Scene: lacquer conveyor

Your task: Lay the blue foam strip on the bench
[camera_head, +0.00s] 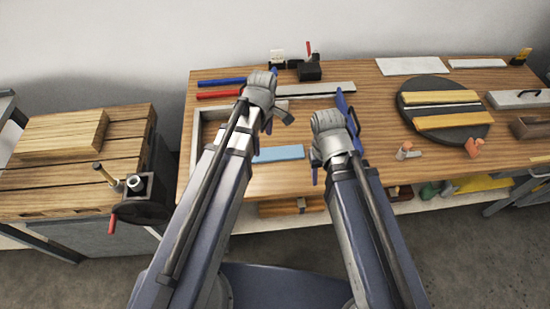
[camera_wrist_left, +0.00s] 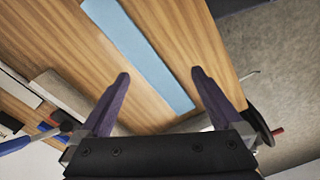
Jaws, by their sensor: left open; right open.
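The blue foam strip (camera_head: 280,153) lies flat on the wooden bench (camera_head: 375,95) near its front edge, between my two arms. Its left end is close to my left forearm. In the left wrist view the strip (camera_wrist_left: 138,47) runs diagonally across the wood, beyond and partly between the fingertips. My left gripper (camera_head: 264,127) is over the bench, pointing down; its jaws (camera_wrist_left: 160,75) are open and empty. My right gripper (camera_head: 335,140) is open over the bench, to the right of the strip. Its fingers are partly hidden by its wrist.
A pale frame (camera_head: 194,135) sits left of my left arm. Blue (camera_head: 220,82) and red (camera_head: 217,95) bars lie behind it. A dark round turntable (camera_head: 470,135) with yellow strips stands on the right. A slatted side table (camera_head: 75,180) with a vise is at left.

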